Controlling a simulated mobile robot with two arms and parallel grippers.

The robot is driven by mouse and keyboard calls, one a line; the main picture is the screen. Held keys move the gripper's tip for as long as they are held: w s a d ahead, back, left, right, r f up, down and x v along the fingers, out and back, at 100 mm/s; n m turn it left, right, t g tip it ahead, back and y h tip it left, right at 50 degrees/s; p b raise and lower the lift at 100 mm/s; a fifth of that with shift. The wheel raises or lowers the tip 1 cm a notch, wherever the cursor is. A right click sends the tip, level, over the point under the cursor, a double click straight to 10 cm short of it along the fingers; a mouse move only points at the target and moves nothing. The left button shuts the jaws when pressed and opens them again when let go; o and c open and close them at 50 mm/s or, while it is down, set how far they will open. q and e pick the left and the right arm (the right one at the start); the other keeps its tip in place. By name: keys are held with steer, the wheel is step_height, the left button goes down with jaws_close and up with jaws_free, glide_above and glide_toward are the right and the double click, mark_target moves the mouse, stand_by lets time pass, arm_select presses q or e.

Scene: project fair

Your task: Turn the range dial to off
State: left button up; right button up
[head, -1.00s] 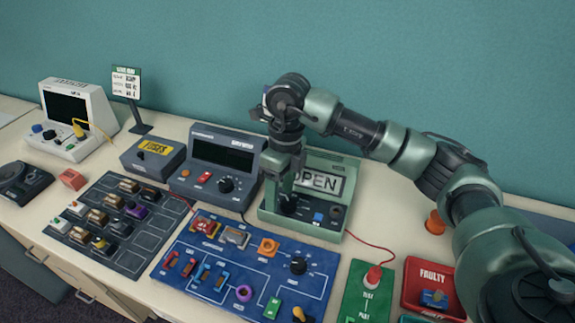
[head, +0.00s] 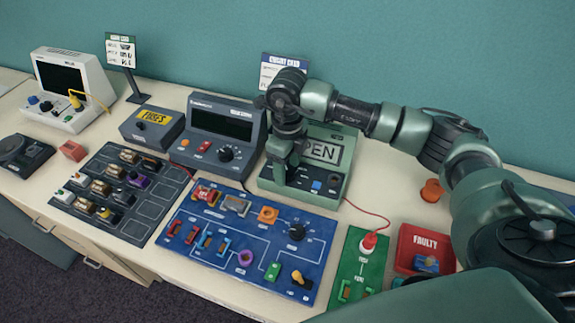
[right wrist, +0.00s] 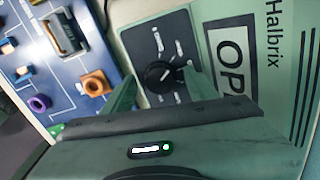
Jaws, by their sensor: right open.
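The range dial (right wrist: 162,75) is a round black knob on a dark panel of the green meter (right wrist: 222,22), whose screen reads OPEN. The meter also stands at the back of the table in the head view (head: 331,203), where my right arm hides the dial. My right gripper (right wrist: 155,88) is open, with its two fingers reaching to either side of the dial. I cannot tell whether they touch it. In the head view the right gripper (head: 283,181) points down at the meter's left part. The dial's setting is too small to read. My left gripper is not in view.
A blue circuit board (head: 207,263) lies in front of the meter. A grey power supply (head: 222,125) stands left of it. A red lead runs from the meter to a green test board (head: 358,245). A red FAULTY tray (head: 408,233) is at the right.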

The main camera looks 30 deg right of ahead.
jaws_close()
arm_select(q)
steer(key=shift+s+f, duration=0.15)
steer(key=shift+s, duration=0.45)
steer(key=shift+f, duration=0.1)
arm_select(e)
steer(key=m+b, duration=0.2)
steer(key=m, duration=0.1)
steer(key=shift+f, duration=0.1)
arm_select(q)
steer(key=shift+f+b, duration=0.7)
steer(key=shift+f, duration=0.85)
arm_select(e)
steer(key=shift+m, duration=2)
steer(key=shift+r, duration=0.2)
jaws_free()
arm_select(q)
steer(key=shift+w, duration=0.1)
